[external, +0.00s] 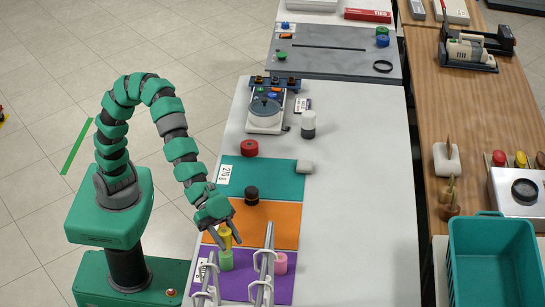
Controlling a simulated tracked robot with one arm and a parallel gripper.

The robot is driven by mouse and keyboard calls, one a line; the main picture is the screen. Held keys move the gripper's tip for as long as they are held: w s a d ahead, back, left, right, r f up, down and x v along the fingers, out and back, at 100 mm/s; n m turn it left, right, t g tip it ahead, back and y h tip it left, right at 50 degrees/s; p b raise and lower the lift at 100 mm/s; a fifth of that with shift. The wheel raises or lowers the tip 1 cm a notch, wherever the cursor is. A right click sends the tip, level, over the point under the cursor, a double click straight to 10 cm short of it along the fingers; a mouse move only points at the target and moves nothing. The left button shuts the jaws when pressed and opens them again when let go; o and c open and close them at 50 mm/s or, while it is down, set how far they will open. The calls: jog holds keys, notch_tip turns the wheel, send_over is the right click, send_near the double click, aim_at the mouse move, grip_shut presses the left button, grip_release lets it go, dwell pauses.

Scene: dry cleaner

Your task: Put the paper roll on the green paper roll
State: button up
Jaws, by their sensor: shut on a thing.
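A yellow paper roll (225,236) is between the fingers of my gripper (229,241), which is shut on it. A green paper roll (226,261) stands upright on the purple mat (245,289), directly below the yellow roll in the picture. The yellow roll's lower end appears to meet the green roll's top; I cannot tell whether they touch or a small gap remains. One finger partly covers the yellow roll.
A pink roll (280,263) stands to the right, partly behind grey rail-like stands (265,265) at the mat's front. A black roll (251,194) stands near the orange mat (285,220). The white table (360,200) is clear on the right.

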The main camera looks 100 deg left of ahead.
aim_at(229, 248)
notch_tip(229, 248, down, 3)
jog(key=shift+f+b, duration=0.1)
jog(key=shift+b, duration=0.45)
jog(key=o, duration=1)
